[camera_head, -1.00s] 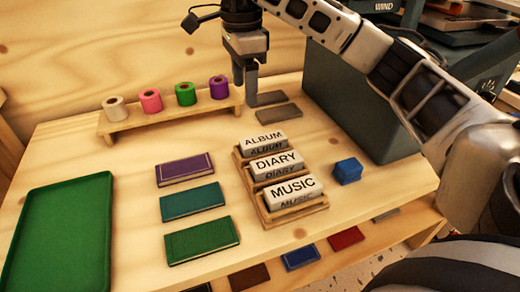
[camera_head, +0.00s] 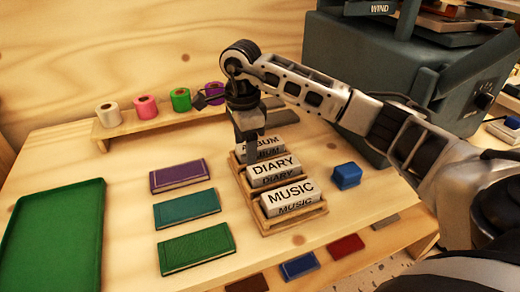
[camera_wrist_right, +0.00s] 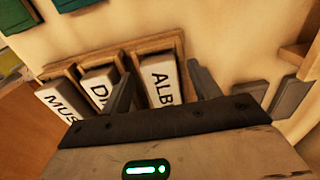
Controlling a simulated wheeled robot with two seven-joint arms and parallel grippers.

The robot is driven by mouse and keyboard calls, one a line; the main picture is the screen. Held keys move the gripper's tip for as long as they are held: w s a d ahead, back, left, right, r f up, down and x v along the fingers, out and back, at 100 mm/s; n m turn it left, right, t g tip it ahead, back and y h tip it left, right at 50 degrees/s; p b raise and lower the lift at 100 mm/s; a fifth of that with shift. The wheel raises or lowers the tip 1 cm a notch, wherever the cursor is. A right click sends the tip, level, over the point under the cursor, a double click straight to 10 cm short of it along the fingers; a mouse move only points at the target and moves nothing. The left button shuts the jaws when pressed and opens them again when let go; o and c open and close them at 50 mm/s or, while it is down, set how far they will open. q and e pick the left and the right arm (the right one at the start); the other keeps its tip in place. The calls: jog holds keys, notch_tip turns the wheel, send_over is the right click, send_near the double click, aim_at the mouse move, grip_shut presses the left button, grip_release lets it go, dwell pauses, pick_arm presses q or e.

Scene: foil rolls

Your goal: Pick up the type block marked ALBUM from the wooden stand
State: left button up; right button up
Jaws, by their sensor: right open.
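The ALBUM type block (camera_head: 270,150) is white with black letters. It sits in the rear slot of the wooden stand (camera_head: 296,222), behind the DIARY block (camera_head: 274,170) and the MUSIC block (camera_head: 290,196). My right gripper (camera_head: 250,150) is over the ALBUM block and partly covers its left end. In the right wrist view my right gripper (camera_wrist_right: 160,90) is open, with one finger on each side of the ALBUM block (camera_wrist_right: 160,82). Whether the fingers touch the block is unclear. My left gripper is not in view.
A small blue block (camera_head: 347,175) lies right of the stand. Purple, teal and green books lie to its left, beyond them a green tray (camera_head: 60,240). A rack (camera_head: 150,125) with foil rolls stands behind. A large grey machine (camera_head: 385,60) stands at the back right.

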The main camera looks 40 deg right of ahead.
jog(key=c, duration=1.3)
